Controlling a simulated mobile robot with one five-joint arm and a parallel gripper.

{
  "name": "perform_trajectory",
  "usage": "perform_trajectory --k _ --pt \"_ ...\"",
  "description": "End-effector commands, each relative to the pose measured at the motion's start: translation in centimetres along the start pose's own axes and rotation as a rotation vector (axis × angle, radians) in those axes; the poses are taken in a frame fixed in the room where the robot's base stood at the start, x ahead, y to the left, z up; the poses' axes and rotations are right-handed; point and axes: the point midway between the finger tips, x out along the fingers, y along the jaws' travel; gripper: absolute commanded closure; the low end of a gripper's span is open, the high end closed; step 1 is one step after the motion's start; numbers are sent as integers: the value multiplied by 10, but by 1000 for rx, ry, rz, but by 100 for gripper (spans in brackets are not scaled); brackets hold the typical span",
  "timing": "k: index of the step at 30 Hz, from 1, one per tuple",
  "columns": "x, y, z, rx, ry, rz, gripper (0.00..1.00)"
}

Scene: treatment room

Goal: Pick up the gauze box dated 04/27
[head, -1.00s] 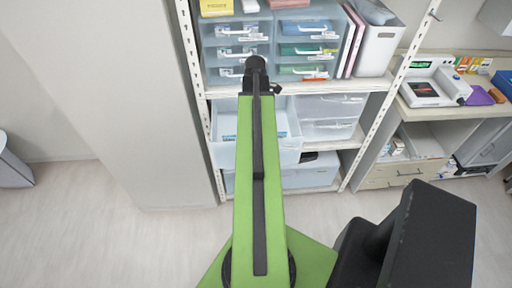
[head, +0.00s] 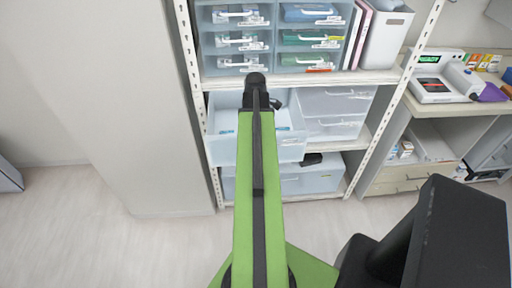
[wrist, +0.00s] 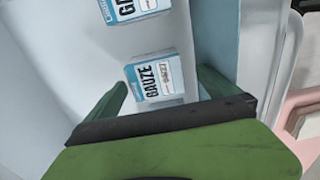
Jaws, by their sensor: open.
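In the wrist view a white and blue gauze box (wrist: 155,77) lies in the pulled-out clear drawer; its small printed date is blurred and seems to end in 27. A second gauze box (wrist: 130,8) lies beyond it, cut off by the top edge, its date not shown. My gripper (wrist: 163,90) is open, with one green finger on each side of the nearer box, apparently not closed on it. In the head view my arm reaches over the open drawer (head: 225,150) and hides part of its inside; the fingers are hidden there.
The drawer's walls are close around my gripper. A shelf board (head: 340,77) with small drawer units and a white file bin (head: 385,38) is above. A closed clear drawer (head: 335,128) is to the right. A desk with a device (head: 435,85) stands further right.

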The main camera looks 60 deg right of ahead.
Motion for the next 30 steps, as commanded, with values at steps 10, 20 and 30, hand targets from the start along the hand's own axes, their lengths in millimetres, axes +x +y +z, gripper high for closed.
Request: perform_trajectory --k 10,20,30 --pt "53 1 1 0 0 0 0" --pt "50 1 2 1 0 0 10" --pt "50 1 2 2 0 0 55"
